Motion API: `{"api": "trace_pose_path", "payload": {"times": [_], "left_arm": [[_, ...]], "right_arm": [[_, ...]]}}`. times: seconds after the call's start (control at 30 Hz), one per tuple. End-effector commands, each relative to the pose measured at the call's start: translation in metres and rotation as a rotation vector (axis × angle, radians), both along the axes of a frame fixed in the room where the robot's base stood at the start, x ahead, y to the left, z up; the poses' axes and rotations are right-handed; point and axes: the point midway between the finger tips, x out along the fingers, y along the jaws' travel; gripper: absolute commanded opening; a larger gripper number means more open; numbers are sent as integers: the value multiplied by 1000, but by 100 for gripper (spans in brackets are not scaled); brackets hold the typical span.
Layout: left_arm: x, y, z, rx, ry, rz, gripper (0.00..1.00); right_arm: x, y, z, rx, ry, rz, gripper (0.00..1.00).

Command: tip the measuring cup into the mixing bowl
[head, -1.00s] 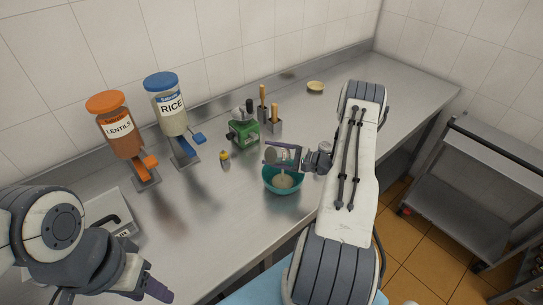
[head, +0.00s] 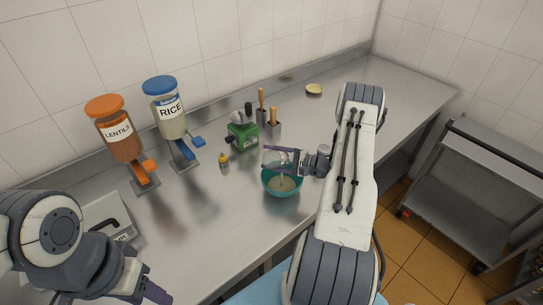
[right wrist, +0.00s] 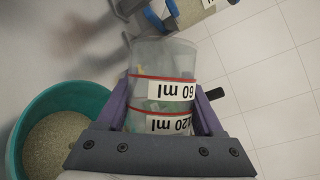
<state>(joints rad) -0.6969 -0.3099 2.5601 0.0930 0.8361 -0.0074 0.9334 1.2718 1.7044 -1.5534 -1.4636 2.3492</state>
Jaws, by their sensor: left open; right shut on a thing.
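My right gripper (head: 284,160) is shut on the clear measuring cup (right wrist: 164,66), which has red lines and labels reading 60 ml and 120 ml. It holds the cup above the teal mixing bowl (head: 269,186). In the right wrist view the cup's labels are upside down, and I see no grain in it. The bowl (right wrist: 85,91) lies left of the cup there and holds pale grain. In the head view the fingers partly hide the cup and the bowl's far side. My left gripper (head: 150,292) is open and empty at the lower left.
The lentils dispenser (head: 119,128) and rice dispenser (head: 167,107) stand by the back wall. A small yellow-capped bottle (head: 223,160), a green box (head: 242,136) and utensil holders (head: 272,130) stand behind the bowl. A scale (head: 108,215) is at left.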

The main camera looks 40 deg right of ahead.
Motion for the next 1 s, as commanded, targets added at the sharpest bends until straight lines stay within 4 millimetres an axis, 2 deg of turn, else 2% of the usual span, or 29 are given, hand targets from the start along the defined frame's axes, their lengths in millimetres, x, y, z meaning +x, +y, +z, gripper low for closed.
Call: {"api": "trace_pose_path", "payload": {"times": [0.03,0.13,0.4,0.7,0.83,1.0], "left_arm": [[0,0,11,0,0,0,50],[0,0,19,0,0,0,50],[0,0,25,0,0,0,50],[0,0,31,0,0,0,50],[0,0,30,0,0,0,50],[0,0,30,0,0,0,50]], "right_arm": [[0,4,5,-66,0,1,1],[0,8,-1,-194,-2,1,2],[0,12,-11,-362,-6,0,1],[-1,19,-31,-719,-11,3,1],[-1,19,-35,-795,-14,2,1],[0,18,-35,-805,-14,0,1]]}}
